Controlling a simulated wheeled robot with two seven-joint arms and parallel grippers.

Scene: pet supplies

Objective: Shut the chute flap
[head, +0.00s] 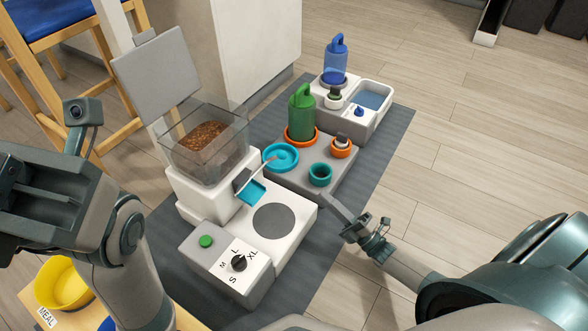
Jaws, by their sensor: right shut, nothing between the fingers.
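The pet feeder (190,200) is white with a clear hopper (205,150) of brown kibble. On its front, a small dark grey flap (242,180) stands tilted over a blue chute (252,193), with a thin pale rod reaching up and right from it. The flap looks open, as the blue chute shows below it. My right gripper (329,203) is shut and empty, right of the feeder's front platform and apart from the flap. My left arm fills the left edge; its fingertips cannot be made out.
The hopper's grey lid (157,75) stands raised. A grey station (315,180) behind holds a green bottle (301,115) and teal bowls. A white station (380,92) with a blue bottle (335,62) stands farther back. A yellow bowl (64,284) is at lower left.

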